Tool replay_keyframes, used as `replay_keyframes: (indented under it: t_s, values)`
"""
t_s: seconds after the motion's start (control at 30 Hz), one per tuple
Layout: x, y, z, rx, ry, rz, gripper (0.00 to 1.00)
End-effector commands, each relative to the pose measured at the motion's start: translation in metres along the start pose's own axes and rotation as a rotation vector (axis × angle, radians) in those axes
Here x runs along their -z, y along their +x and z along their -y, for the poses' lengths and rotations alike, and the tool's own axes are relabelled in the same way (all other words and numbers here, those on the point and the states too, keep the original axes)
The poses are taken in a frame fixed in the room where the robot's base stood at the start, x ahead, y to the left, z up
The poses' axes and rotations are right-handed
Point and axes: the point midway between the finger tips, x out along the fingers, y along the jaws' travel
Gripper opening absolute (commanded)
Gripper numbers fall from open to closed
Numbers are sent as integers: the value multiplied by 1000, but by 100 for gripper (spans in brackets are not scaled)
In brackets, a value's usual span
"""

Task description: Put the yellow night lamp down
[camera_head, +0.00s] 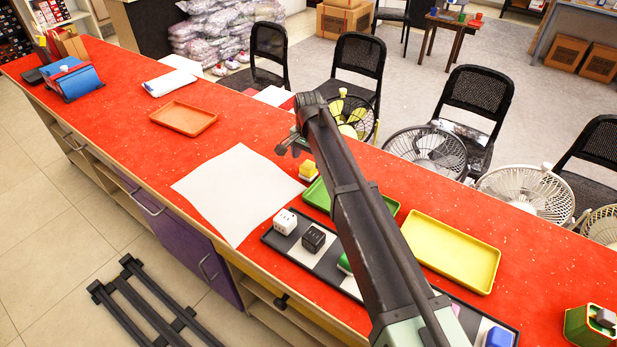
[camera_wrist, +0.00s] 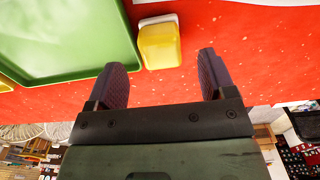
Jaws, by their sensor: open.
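The yellow night lamp (camera_head: 308,168) is a small yellow block on a white base. It stands upright on the red counter, close beside the green tray (camera_head: 316,197). In the wrist view the lamp (camera_wrist: 160,47) shows ahead of the gap between my fingers, nearer the left one, with the green tray (camera_wrist: 70,40) to its left. My gripper (camera_head: 293,143) is partly hidden by my arm in the head view.
A white sheet (camera_head: 235,190) lies left of the lamp. A dark tray (camera_head: 268,239) with several dice-like blocks lies nearer the front edge. A yellow tray (camera_head: 450,252) is to the right, an orange tray (camera_head: 184,118) to the left. Several fans (camera_head: 428,150) line the counter's far side.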

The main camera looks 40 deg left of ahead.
Motion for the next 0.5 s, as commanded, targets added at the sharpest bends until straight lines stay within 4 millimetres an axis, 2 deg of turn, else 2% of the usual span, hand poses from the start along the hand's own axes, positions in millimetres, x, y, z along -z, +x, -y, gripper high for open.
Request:
replay_keyframes:
  t_s: [0.03, 0.13, 0.37, 0.5]
  values:
    - [0, 22, 1, 0, 0, 0, 77]
    - [0, 38, 1, 0, 0, 0, 77]
    - [0, 35, 0, 0, 0, 0, 77]
    - [0, 34, 1, 0, 0, 0, 58]
